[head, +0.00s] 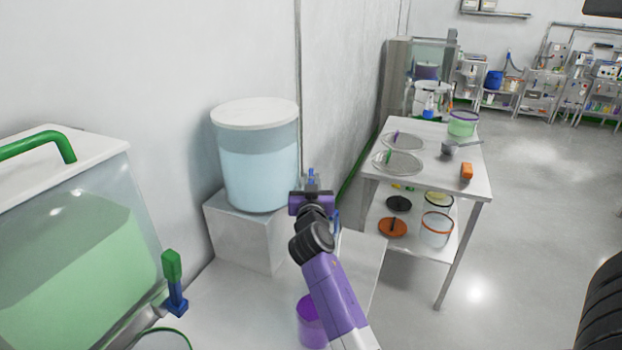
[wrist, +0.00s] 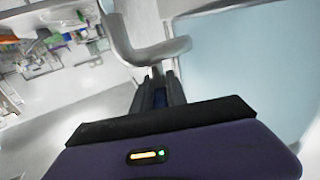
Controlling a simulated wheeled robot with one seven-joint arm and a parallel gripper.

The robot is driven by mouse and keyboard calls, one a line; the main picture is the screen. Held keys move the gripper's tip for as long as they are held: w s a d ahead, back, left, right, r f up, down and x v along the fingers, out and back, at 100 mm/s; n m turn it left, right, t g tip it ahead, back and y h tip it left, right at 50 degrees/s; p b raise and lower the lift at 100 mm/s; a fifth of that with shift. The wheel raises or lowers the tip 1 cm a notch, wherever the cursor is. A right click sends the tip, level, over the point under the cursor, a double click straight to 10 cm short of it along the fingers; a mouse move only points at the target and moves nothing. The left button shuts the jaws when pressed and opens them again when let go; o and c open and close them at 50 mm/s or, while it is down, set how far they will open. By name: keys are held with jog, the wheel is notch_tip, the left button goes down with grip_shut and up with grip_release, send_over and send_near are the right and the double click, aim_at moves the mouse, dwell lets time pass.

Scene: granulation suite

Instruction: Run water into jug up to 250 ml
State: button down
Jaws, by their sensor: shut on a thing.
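A round clear tank of pale blue water (head: 260,175) with a white lid stands on a white block. My gripper (head: 312,187) is at its right side, shut on a small blue part that looks like a tap handle (head: 311,173). In the wrist view my gripper's fingers (wrist: 158,78) point away from me with blue (wrist: 160,97) between them, and the pale blue tank wall (wrist: 245,60) fills the right. A purple vessel (head: 311,325), possibly the jug, stands on the bench, partly hidden by my arm. Its water level and any flow cannot be seen.
A green-filled tank (head: 75,260) with a green-and-blue tap (head: 173,282) stands at the left, a green-rimmed vessel (head: 160,338) near it. A steel table (head: 430,165) at the right holds sieves, a scoop and an orange item. Open floor (head: 540,220) lies beyond it.

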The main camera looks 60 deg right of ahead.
dwell(0.3)
jog(key=c, duration=1.3)
grip_release()
jog(key=shift+b+v, duration=1.3)
jog(key=shift+v, duration=2.55)
jog(key=shift+f, duration=0.1)
